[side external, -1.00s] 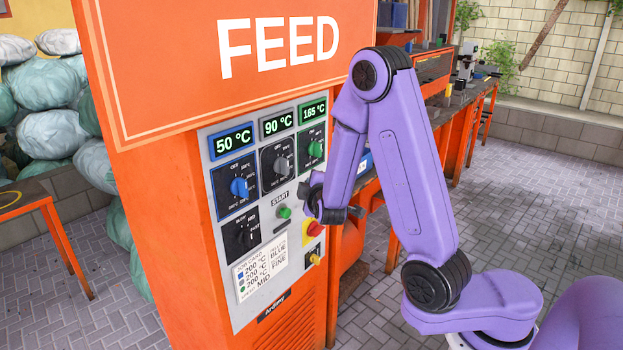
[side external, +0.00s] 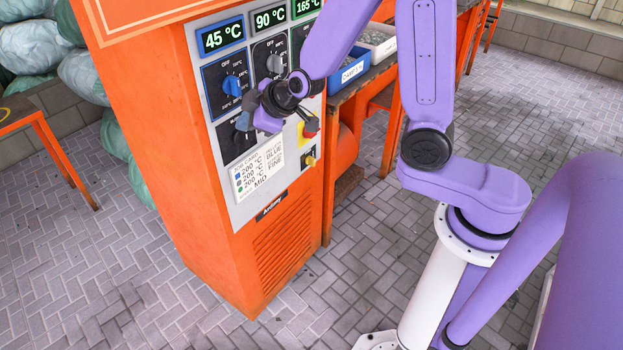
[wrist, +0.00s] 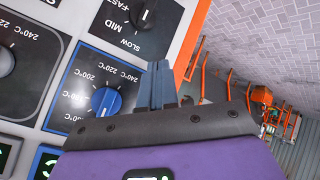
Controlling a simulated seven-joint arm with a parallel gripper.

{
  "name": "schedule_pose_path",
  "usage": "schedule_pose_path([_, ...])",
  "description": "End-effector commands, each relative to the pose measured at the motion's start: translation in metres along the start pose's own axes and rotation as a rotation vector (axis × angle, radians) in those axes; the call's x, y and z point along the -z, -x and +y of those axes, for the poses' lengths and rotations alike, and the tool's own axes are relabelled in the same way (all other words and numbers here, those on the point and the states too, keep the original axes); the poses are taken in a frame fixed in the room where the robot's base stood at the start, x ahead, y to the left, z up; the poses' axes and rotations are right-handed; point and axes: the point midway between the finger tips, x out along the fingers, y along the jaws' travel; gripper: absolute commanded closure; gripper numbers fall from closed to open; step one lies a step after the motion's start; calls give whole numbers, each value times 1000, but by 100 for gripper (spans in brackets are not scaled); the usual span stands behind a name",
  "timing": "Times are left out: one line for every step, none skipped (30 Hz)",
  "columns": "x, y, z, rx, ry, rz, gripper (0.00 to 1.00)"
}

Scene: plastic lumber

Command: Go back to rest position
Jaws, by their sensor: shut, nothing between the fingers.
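My gripper (side external: 243,121) is in front of the left side of the grey control panel (side external: 213,140), just below the blue dial (side external: 232,86). It partly covers the speed dial (side external: 235,150). In the wrist view my gripper's fingertips (wrist: 156,82) are together and empty, right of the blue dial (wrist: 106,102) and below the speed dial (wrist: 143,16). Whether they touch the panel is unclear. The arm is bent and reaches left to the panel. The START button is hidden behind my gripper and wrist.
The orange FEED cabinet (side external: 175,170) carries the panel, with displays reading 45, 90 and 165 °C and a red stop button (side external: 310,130). A bench with a blue bin (side external: 347,72) stands right of it. The paved floor (side external: 110,290) in front is clear.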

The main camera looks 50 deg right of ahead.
Motion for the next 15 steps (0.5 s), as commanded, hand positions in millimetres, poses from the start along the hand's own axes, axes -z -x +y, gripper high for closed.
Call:
schedule_pose_path([3,4,-8,46,0,7,100])
schedule_pose_path([4,7,-14,75,-1,8,100])
schedule_pose_path([5,11,-21,113,-2,7,100])
schedule_pose_path([5,14,-27,142,-2,6,100])
schedule_pose_path([6,18,-32,169,-2,4,100])
schedule_pose_path([5,23,-40,206,-1,-1,100])
schedule_pose_path([5,27,-45,232,0,-6,100])
schedule_pose_path([4,31,-50,259,3,-10,100])
schedule_pose_path([3,37,-57,293,6,-19,100])
schedule_pose_path([1,42,-62,318,9,-26,100])
schedule_pose_path([0,47,-66,342,11,-33,100])
schedule_pose_path([-3,54,-72,374,17,-45,100])
schedule_pose_path([-5,59,-77,397,22,-54,100])
schedule_pose_path([-8,64,-81,419,26,-64,100])
schedule_pose_path([-11,72,-87,447,33,-78,100])
